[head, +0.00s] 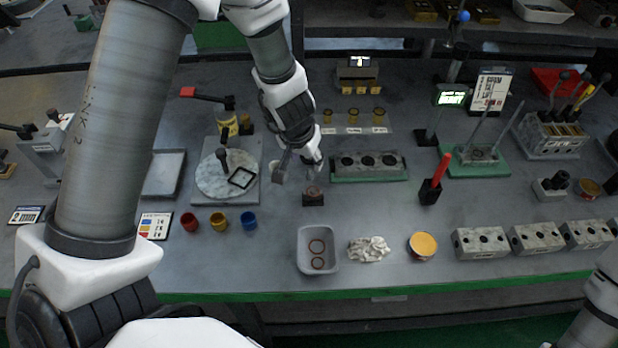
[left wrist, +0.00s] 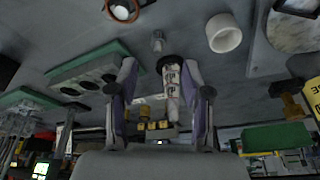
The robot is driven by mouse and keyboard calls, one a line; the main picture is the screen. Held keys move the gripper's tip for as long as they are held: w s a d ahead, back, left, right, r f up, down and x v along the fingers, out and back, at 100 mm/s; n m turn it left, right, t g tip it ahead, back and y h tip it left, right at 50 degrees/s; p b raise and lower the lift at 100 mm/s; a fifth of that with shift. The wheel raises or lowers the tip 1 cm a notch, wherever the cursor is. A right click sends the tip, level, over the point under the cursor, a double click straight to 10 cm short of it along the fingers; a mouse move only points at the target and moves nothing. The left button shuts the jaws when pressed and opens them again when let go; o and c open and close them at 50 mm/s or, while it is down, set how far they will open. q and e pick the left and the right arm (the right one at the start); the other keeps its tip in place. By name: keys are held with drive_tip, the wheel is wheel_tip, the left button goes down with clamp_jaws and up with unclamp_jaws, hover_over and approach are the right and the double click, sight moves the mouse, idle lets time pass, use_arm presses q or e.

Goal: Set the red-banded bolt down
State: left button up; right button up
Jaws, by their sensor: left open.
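My left gripper (head: 297,172) is over the middle of the bench; it also shows in the left wrist view (left wrist: 158,66). Its two fingers stand apart with nothing clearly gripped between them. A small grey upright piece (left wrist: 157,40) stands just beyond the fingertips. A pale marked shaft with a dark round top (left wrist: 171,88) shows between the fingers; I cannot tell its depth. I see no clear red band, so I cannot tell which piece is the bolt. A small dark block (head: 313,196) sits just in front of the gripper. My right gripper is out of view.
A grey bin (head: 318,266) with rings stands in front, with a crumpled cloth (head: 369,249) beside it. A block with three holes (head: 368,178) lies right of the gripper. A round plate (head: 212,183) is to the left. A red-handled tool (head: 436,180) stands upright farther right.

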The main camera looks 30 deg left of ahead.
sight(309, 170)
use_arm(q)
drive_tip(key=b+x, duration=0.2)
drive_tip(key=x, duration=0.1)
drive_tip(key=b+x, duration=0.1)
drive_tip(key=shift+s+d+f, duration=0.15)
drive_tip(key=shift+d+f, duration=0.05)
drive_tip(key=shift+f, duration=0.3)
drive_tip(key=shift+w+f+b, duration=0.2)
drive_tip(key=shift+f+b, duration=0.05)
drive_tip(key=shift+b, duration=0.05)
drive_tip(key=shift+r, duration=0.1)
clamp_jaws()
